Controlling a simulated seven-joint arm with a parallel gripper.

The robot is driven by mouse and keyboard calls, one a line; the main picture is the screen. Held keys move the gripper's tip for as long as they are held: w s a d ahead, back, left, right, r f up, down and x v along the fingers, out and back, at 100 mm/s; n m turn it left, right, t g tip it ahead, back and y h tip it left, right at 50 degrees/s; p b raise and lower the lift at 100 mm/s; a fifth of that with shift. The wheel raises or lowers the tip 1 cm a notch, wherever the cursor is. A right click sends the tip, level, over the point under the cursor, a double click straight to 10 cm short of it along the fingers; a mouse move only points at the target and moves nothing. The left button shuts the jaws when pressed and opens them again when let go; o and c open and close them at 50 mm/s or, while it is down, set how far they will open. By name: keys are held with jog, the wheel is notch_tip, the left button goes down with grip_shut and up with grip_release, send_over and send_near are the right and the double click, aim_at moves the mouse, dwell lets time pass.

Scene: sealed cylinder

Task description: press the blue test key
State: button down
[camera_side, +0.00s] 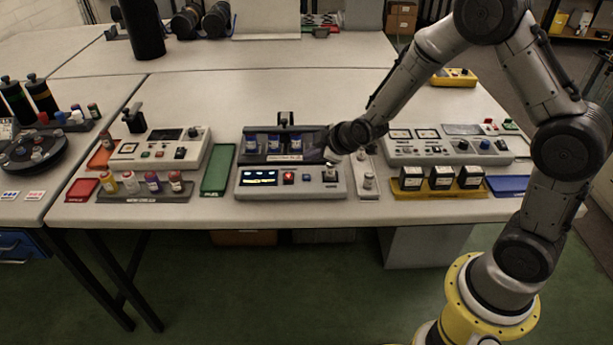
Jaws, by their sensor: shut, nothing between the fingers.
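The middle control box (290,193) is pale, with a lit screen (260,178) at its left and a red button (289,177) beside it. A small dark blue key (306,177) sits just right of the red button; it is too small to read any label. My gripper (329,160) is shut and empty, pointing down over the right end of this box, to the right of the blue key. Its tips are near a small pale knob (330,174); I cannot tell whether they touch it.
A narrow pale strip with knobs (367,183) is close on the right.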

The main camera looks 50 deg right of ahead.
aim_at(310, 178)
jog(key=shift+f, duration=1.95)
jog(key=shift+f, duration=0.15)
dwell(0.5)
jog(key=shift+f, duration=0.25)
jog(key=shift+f, duration=0.4)
dwell(0.8)
jog(key=shift+r, duration=0.8)
jog(key=shift+r, duration=2.5)
